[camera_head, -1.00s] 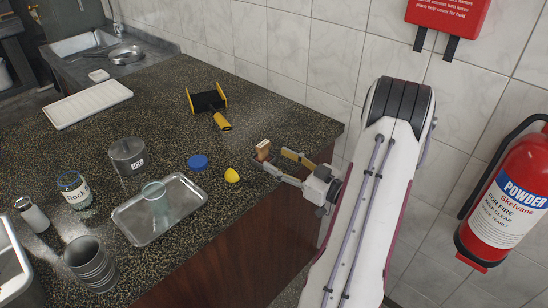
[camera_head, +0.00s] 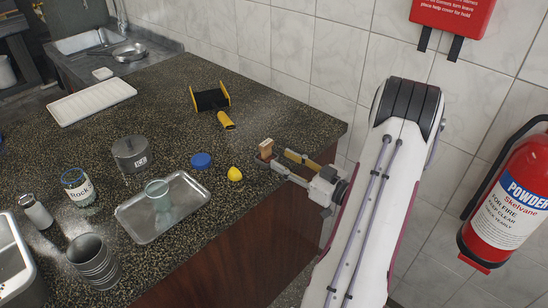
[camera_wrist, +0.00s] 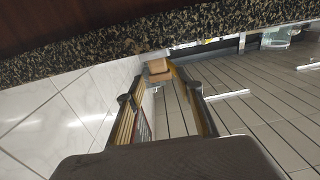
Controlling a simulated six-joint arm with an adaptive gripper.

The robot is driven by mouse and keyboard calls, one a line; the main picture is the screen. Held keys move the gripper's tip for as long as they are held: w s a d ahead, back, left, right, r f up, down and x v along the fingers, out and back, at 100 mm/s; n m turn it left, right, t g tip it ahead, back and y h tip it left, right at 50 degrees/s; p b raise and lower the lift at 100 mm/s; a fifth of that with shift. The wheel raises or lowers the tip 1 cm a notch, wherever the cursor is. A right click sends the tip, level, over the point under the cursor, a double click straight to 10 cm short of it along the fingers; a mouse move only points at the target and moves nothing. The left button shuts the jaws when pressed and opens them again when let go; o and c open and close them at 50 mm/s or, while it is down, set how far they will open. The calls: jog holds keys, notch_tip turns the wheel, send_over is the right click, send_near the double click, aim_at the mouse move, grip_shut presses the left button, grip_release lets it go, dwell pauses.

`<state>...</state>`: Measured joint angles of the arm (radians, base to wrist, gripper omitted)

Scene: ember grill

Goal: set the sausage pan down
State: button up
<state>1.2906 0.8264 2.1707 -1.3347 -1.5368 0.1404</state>
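My gripper (camera_head: 277,156) is at the counter's right edge, with its two fingers reaching left. A small tan-brown block (camera_head: 266,147) shows at the fingertips; in the wrist view it (camera_wrist: 158,67) appears between the tips. I cannot tell whether the fingers press on it or whether it is part of something larger. No pan with sausages can be made out. A black tray-like piece (camera_head: 211,99) with yellow sides and a yellow handle (camera_head: 226,120) lies apart, at the back of the counter. A metal pan (camera_head: 130,52) is by the sink.
A blue disc (camera_head: 201,160), a yellow cone-like piece (camera_head: 235,174) and a metal tray (camera_head: 187,211) with a glass are left of my gripper. Several pots and jars stand farther left. A tiled wall is close behind; a fire extinguisher (camera_head: 510,205) hangs right.

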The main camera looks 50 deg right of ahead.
jog(key=shift+r, duration=0.15)
notch_tip(320, 180, up, 8)
jog(key=w+d+r+m+h, duration=0.5)
jog(key=w+d+r+h, duration=0.4)
jog(key=w+r+h, duration=0.15)
jog(key=m+g+h, duration=0.5)
jog(key=m+g, duration=0.8)
jog(key=g, duration=0.5)
send_near(260, 147)
jog(key=d+r, duration=0.4)
jog(key=f, duration=0.4)
jog(key=shift+d, duration=0.2)
jog(key=shift+f, duration=0.6)
